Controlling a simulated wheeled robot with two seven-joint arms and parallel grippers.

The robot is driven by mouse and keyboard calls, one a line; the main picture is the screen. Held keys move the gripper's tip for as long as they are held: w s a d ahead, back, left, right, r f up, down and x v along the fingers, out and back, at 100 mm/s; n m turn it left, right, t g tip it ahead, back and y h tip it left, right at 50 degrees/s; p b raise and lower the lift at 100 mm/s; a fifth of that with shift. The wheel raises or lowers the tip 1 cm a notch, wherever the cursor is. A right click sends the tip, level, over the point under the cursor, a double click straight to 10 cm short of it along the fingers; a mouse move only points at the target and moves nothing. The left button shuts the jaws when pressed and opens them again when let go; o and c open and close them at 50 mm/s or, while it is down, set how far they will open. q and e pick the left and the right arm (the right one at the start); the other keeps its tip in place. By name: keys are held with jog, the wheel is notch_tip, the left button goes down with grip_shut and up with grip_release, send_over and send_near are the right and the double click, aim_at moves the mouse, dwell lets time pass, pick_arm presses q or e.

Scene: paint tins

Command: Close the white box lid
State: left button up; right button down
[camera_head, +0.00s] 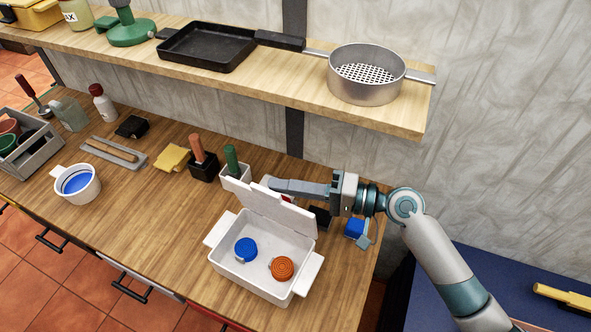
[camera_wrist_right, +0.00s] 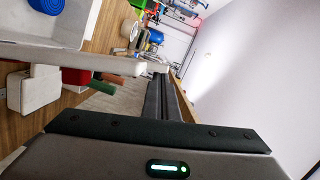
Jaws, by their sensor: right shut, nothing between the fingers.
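The white box (camera_head: 262,262) stands near the right end of the wooden worktop. Its lid (camera_head: 270,207) is raised along the far side, roughly upright and leaning back a little. Inside the box lie a blue round lid (camera_head: 245,249) and an orange round lid (camera_head: 282,268). My right gripper (camera_head: 276,186) is shut and empty, behind the raised lid near its top edge; I cannot tell whether it touches. In the right wrist view the shut fingers (camera_wrist_right: 160,75) point away beside a pale panel edge (camera_wrist_right: 80,60). My left gripper is in neither view.
A green-handled tool in a white holder (camera_head: 232,165) and an orange-handled one in a black holder (camera_head: 203,164) stand behind the lid. A blue item (camera_head: 355,228) lies right. The shelf (camera_head: 300,85) with a strainer (camera_head: 366,75) overhangs behind.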

jog(key=s+a+f+n+h, duration=0.1)
jog(key=s+a+f+n, duration=0.15)
jog(key=s, duration=0.25)
jog(key=s+a+f+n+h, duration=0.1)
jog(key=s+a+f+n, duration=0.15)
jog(key=s+n, duration=0.2)
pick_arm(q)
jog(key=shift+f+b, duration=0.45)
pick_arm(e)
jog(key=s+a+f+n+t, duration=0.1)
jog(key=s+f+n, duration=0.2)
jog(key=f, duration=0.2)
jog(key=s+a+f+n+t+h, duration=0.1)
jog(key=s+a+f+n+t, duration=0.1)
jog(key=f, duration=0.4)
jog(key=shift+s+a+f+n, duration=0.2)
jog(key=shift+s+n, duration=0.2)
jog(key=shift+s, duration=0.25)
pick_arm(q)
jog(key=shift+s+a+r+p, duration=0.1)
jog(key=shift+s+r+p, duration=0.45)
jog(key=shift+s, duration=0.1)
pick_arm(e)
jog(key=s+d+r, duration=0.4)
jog(key=d+r, duration=0.2)
jog(key=d, duration=0.2)
jog(key=shift+s+d+r, duration=0.25)
jog(key=shift+d, duration=0.1)
